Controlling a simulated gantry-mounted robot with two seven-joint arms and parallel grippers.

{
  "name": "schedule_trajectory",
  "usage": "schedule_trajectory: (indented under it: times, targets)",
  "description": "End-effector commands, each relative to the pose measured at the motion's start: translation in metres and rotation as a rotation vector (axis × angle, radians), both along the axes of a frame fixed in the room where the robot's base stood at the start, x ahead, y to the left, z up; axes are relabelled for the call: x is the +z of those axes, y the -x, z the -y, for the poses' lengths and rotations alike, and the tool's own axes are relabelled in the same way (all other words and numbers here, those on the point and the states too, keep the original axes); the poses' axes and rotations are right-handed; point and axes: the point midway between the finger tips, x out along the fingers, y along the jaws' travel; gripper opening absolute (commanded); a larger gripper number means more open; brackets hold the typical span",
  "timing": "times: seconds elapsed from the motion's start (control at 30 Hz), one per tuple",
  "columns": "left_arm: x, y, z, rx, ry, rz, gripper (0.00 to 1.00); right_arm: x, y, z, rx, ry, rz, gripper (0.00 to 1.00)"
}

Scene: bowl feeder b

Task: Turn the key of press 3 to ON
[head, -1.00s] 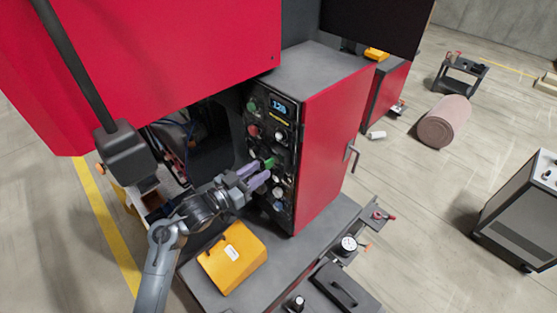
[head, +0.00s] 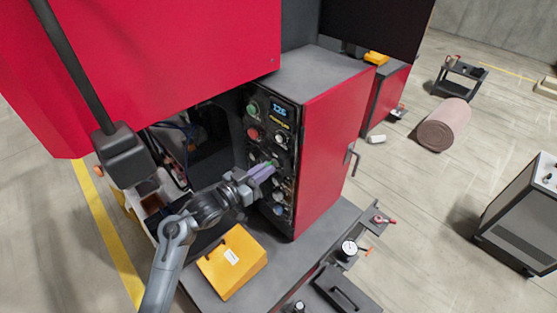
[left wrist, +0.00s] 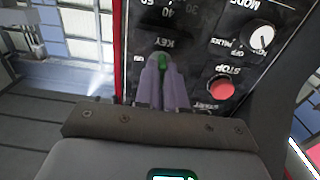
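The control panel (head: 286,118) of the red press faces left, with a lit display, buttons and knobs. The green key (head: 273,162) sits on it below the middle. It also shows in the left wrist view (left wrist: 161,62) under an upside-down "KEY" label. My left gripper (head: 264,170) has purple fingers and reaches the panel from the left. In the left wrist view its fingertips (left wrist: 161,68) are close together on both sides of the key, shut on it. The fingers hide much of the key and any position marks around it. My right gripper is not in view.
A red STOP button (left wrist: 221,88) and a MODE knob (left wrist: 261,37) are close to the key. A yellow box (head: 232,262) lies on the grey base below my left arm. The red press housing (head: 160,60) hangs above the arm. A door handle (head: 352,158) sticks out at right.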

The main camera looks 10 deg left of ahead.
Motion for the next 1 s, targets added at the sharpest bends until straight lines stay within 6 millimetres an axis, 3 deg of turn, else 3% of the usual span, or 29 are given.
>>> schedule_trajectory:
  times: [0.47,1.0]
  targets:
    - [-0.001,0.0,0.0,0.0,-0.026,0.017,0.0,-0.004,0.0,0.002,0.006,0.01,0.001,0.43]
    - [-0.002,0.0,0.0,-0.001,-0.3,0.191,0.0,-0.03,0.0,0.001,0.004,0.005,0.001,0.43]
